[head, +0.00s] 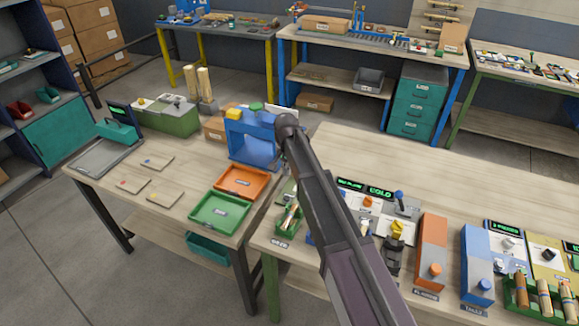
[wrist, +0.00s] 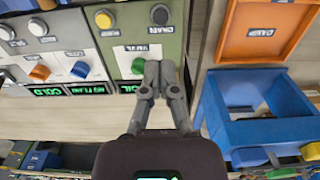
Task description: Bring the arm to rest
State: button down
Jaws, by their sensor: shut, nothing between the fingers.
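My gripper (wrist: 159,70) shows in the wrist view with its two fingers together, shut and empty. Its tips appear in front of a green control panel (wrist: 117,32) with a yellow button (wrist: 104,19), a black knob (wrist: 160,15) and a green knob (wrist: 138,66). I cannot tell how far the tips are from the panel. In the head view my arm reaches up from the bottom over the bench, and its dark upper end overlaps the blue stand (head: 243,130). The gripper cannot be made out there.
An orange tray (head: 262,184) and a green tray (head: 190,217) lie left of my arm. Right of it stand a COLD display (head: 381,191), an orange block (head: 432,240), a blue block (head: 476,250) and a green crate of wooden pieces (head: 510,300). The bench behind them is clear.

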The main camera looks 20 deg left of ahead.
jog(key=s+d, duration=0.3)
jog(key=d, duration=1)
jog(key=s+d, duration=0.2)
jog(key=d, duration=1)
jog(key=s+d, duration=0.6)
jog(key=d, duration=0.3)
jog(key=s+d+n, duration=0.1)
jog(key=s+d, duration=0.5)
jog(key=d, duration=0.3)
